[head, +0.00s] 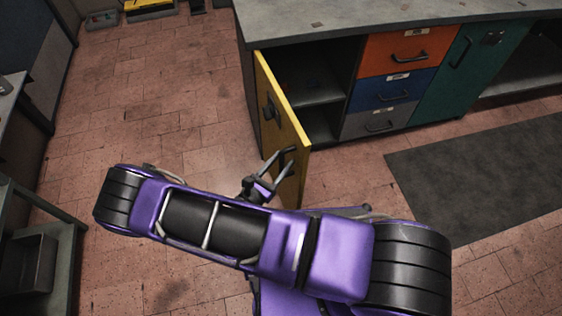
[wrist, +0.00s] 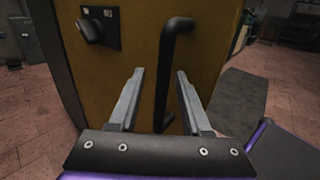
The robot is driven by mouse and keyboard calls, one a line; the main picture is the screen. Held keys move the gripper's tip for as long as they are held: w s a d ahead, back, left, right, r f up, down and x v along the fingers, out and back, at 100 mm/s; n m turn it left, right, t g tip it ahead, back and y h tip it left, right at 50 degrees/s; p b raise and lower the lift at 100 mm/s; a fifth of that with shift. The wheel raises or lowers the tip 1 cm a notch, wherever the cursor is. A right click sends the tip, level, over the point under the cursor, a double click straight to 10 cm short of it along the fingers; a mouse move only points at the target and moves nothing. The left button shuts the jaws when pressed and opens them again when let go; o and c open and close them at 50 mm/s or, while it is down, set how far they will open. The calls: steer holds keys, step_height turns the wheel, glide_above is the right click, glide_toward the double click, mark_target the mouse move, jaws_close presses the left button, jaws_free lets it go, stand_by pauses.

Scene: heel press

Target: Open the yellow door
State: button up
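The yellow door (head: 283,122) stands swung well out from the cabinet, with the dark shelved inside of the cabinet showing behind it. In the wrist view the door's yellow face (wrist: 204,42) fills the middle, with a black vertical bar handle (wrist: 166,70) and a black latch plate with a knob (wrist: 98,27). My gripper (head: 281,158) is at the door's outer face near its free edge. In the wrist view my gripper (wrist: 160,75) is open, its two fingers apart on either side of the handle's line. Whether the fingers touch the handle cannot be told.
Orange (head: 407,50), blue (head: 394,89) and grey (head: 381,121) drawers and a teal door (head: 472,66) are right of the open compartment, under a grey worktop (head: 350,20). A dark mat (head: 480,175) lies at right. A metal shelf unit (head: 40,215) stands at left. Tiled floor between is clear.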

steer(key=shift+s, duration=0.1)
steer(key=v, duration=1.7)
steer(key=shift+a, duration=0.15)
steer(key=shift+r, duration=0.1)
